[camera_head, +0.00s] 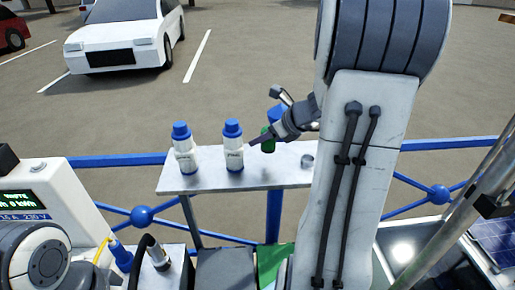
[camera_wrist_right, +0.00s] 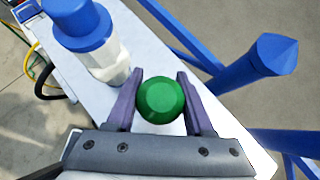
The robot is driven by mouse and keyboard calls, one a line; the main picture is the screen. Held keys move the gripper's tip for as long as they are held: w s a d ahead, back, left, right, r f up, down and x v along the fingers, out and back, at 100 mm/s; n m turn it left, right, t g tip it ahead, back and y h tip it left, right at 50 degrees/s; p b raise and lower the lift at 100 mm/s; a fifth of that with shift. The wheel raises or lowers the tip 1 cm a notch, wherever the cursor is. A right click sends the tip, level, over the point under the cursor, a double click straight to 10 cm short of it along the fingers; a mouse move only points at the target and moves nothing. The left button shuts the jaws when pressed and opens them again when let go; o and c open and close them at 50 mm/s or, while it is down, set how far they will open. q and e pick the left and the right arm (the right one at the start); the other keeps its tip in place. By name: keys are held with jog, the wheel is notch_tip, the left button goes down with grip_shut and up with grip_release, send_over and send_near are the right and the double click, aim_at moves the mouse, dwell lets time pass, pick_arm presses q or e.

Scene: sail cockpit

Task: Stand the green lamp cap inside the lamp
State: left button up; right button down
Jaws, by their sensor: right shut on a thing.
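The green lamp cap (camera_wrist_right: 160,100) is round and sits between the two purple-grey fingers of my right gripper (camera_wrist_right: 160,104) in the right wrist view. In the head view my right gripper (camera_head: 263,142) is shut on the cap (camera_head: 267,137), above the white shelf and right of the bottles. A small grey round fitting (camera_head: 307,161) stands on the shelf to the right of the gripper. I cannot tell whether it is the lamp. My left gripper does not show.
Two white bottles with blue caps (camera_head: 185,148) (camera_head: 233,146) stand on the white shelf (camera_head: 205,183). A blue rail (camera_head: 110,160) and blue post (camera_wrist_right: 258,72) are close by. A white meter box (camera_head: 35,195) stands at left. The shelf's front strip is clear.

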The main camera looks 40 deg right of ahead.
aim_at(259, 160)
jog(key=shift+w+a+f, duration=0.3)
jog(key=shift+a+f, duration=0.15)
jog(key=shift+f, duration=1.95)
jog(key=shift+f+b, duration=0.2)
jog(key=shift+b, duration=0.15)
jog(key=c, duration=0.6)
grip_release()
jog(key=shift+o, duration=0.2)
jog(key=shift+r, duration=0.1)
jog(key=shift+s+d+r+p, duration=0.1)
jog(key=shift+s+r+p, duration=0.05)
jog(key=shift+r+p, duration=0.2)
jog(key=v, duration=1.1)
jog(key=shift+s+r, duration=0.15)
jog(key=shift+s, duration=0.05)
